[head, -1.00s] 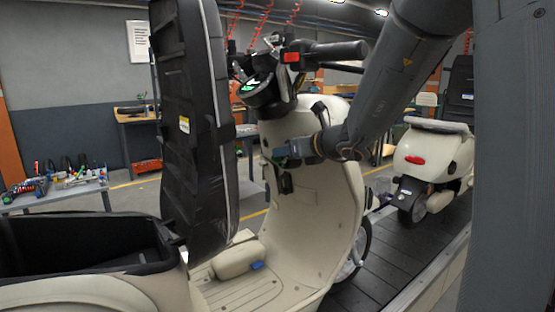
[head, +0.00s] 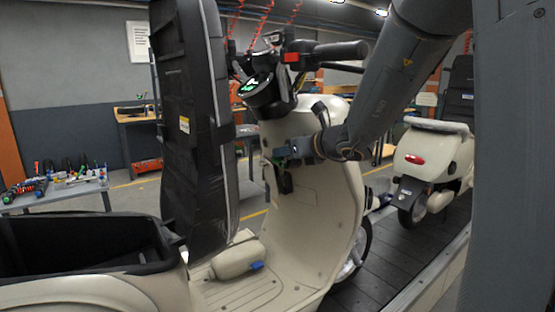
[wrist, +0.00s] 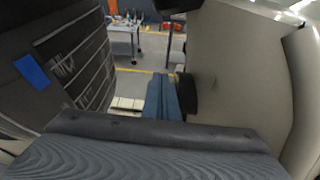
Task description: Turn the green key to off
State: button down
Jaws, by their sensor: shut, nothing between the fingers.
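The cream scooter (head: 318,215) stands with its front panel facing me, and my gripper (head: 281,153) is at the upper part of that panel, below the handlebar. A small green patch (head: 279,161) shows at the fingertips; it seems to be the green key, mostly hidden, and I cannot tell its turn angle. A black piece (head: 285,183) hangs just below. In the wrist view my blue fingers (wrist: 163,97) are together with nothing seen between them. A dark round part (wrist: 187,94) is just right of them, close to the cream panel; contact cannot be told.
Another scooter (head: 432,160) stands behind on the conveyor (head: 385,262). A tool table (head: 62,192) is at far left.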

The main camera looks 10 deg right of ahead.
jog(key=shift+f, duration=0.2)
dwell(0.3)
jog(key=r+p+v, duration=0.1)
jog(key=p+v, duration=0.2)
jog(key=v, duration=0.5)
jog(key=shift+s+r+p, duration=0.2)
jog(key=shift+p, duration=0.1)
dwell(0.6)
jog(key=shift+f, duration=0.1)
jog(key=s+a+f+n+g+b, duration=0.1)
jog(key=s+a+f+n+g, duration=0.3)
jog(key=s+f+n, duration=0.3)
jog(key=s+a+f+n+g+b, duration=0.1)
jog(key=s+a+f+n+g, duration=0.4)
jog(key=f, duration=0.5)
jog(key=s+d+f+n+g+h+b, duration=0.1)
jog(key=s+d+f+n+h, duration=0.1)
jog(key=s+f+n, duration=0.3)
jog(key=s+d+f+n+g+h+b, duration=0.1)
jog(key=s+d+f+n+h, duration=0.2)
jog(key=n, duration=1.1)
notch_tip(320, 180, down, 3)
jog(key=shift+s+r+n+h, duration=0.15)
jog(key=shift+s+n+h, duration=0.25)
jog(key=shift+s, duration=0.85)
